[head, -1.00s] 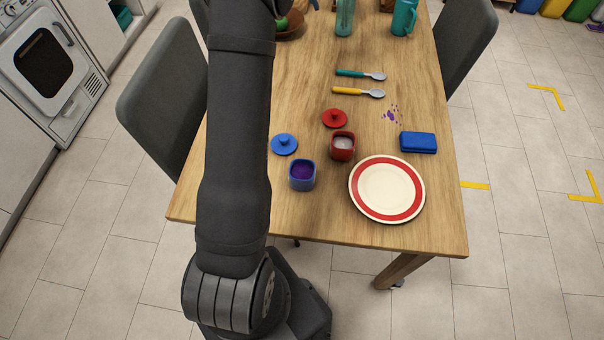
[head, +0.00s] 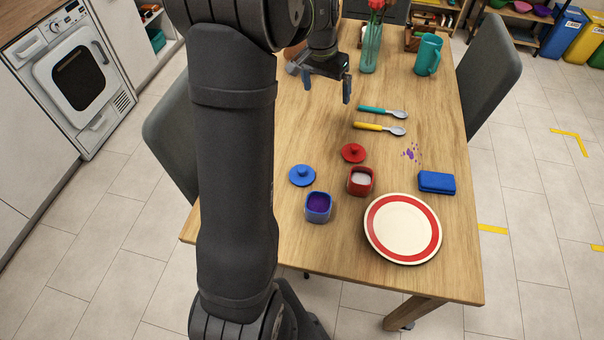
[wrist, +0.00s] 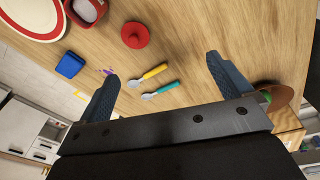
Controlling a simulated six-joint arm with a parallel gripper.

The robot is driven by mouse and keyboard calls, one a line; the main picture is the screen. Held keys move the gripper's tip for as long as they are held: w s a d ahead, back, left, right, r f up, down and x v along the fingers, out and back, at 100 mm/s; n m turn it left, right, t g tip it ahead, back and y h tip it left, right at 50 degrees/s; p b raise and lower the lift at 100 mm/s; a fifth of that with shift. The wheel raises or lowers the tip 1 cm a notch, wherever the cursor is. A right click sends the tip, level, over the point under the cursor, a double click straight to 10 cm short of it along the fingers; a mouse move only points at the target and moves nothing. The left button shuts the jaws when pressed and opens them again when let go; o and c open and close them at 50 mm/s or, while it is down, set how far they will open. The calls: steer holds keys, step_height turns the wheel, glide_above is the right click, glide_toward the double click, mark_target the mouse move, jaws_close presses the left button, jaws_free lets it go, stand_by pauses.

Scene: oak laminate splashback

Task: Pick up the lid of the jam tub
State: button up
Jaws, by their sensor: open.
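A blue tub (head: 318,207) with purple filling stands open on the table, and a round blue lid (head: 302,175) with a knob lies just behind it. A red tub (head: 361,182) with pale filling stands to the right, with a red lid (head: 353,153) behind it. The red lid also shows in the wrist view (wrist: 135,35), beside part of the red tub (wrist: 92,9). My gripper (head: 327,89) is open and empty above the table, farther back than both lids. Its spread fingers show in the wrist view (wrist: 162,70); the blue tub and lid do not.
A red-rimmed plate (head: 403,230) and a blue block (head: 437,182) are at the right. Two spoons, teal (head: 383,111) and yellow (head: 380,128), lie behind the red lid. A purple spill (head: 411,152), a vase (head: 371,50) and a teal mug (head: 428,55) are on the table.

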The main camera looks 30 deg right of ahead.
steer(key=s+a+f+m+y, duration=0.1)
steer(key=s+a+f+m, duration=0.15)
steer(key=a, duration=0.25)
steer(key=s+a+f+m+y, duration=0.1)
steer(key=s+a+f, duration=0.15)
steer(key=a, duration=0.25)
glide_above(302, 169)
steer(key=shift+n, duration=0.25)
steer(key=f, duration=1)
steer(key=shift+s, duration=0.2)
steer(key=shift+w+f, duration=0.15)
steer(key=shift+f, duration=1.45)
steer(key=shift+w+f, duration=0.15)
steer(key=shift+f, duration=1.45)
steer(key=c, duration=1.1)
